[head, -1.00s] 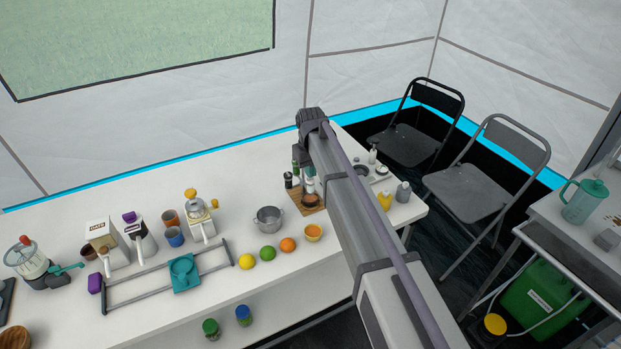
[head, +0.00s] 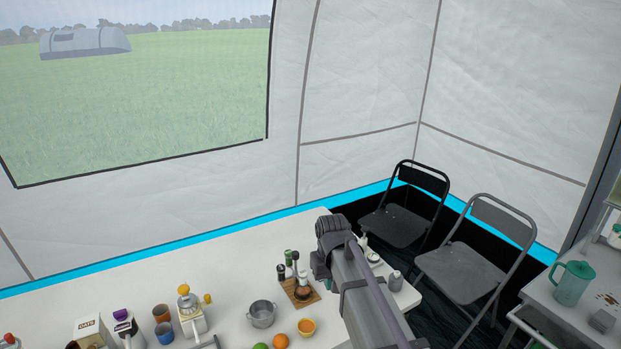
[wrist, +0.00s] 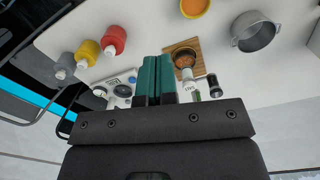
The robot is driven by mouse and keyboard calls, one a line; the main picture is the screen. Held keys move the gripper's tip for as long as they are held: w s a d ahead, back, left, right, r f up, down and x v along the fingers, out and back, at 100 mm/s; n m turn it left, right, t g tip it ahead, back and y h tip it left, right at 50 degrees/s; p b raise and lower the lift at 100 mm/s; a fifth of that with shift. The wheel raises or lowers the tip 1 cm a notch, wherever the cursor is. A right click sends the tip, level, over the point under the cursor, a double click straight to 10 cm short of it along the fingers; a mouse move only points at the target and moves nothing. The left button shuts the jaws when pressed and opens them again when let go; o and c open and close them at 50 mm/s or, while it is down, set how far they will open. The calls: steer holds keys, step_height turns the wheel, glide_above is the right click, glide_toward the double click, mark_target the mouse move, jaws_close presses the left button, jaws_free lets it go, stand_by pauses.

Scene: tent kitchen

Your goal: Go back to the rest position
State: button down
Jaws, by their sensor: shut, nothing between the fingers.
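My gripper (wrist: 156,80) shows in the wrist view with its two teal fingers pressed together and nothing between them. It is over the right part of the white table (head: 228,262), next to a wooden board (wrist: 196,65) with a bowl and small bottles. In the head view my arm reaches up from the bottom right and hides part of the table's right end; the fingers are mostly hidden behind it.
A metal pot (head: 262,314), an orange (head: 280,341) and an orange bowl (head: 307,327) stand left of my arm. Red (wrist: 114,41), yellow (wrist: 87,53) and grey (wrist: 65,66) bottles are at the table's end. Folding chairs (head: 473,258) stand beyond it to the right.

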steer(key=s+d+m, duration=0.3)
steer(key=s+d, duration=1)
steer(key=s, duration=0.4)
steer(key=shift+s, duration=0.2)
steer(key=c, duration=1.9)
jaws_free()
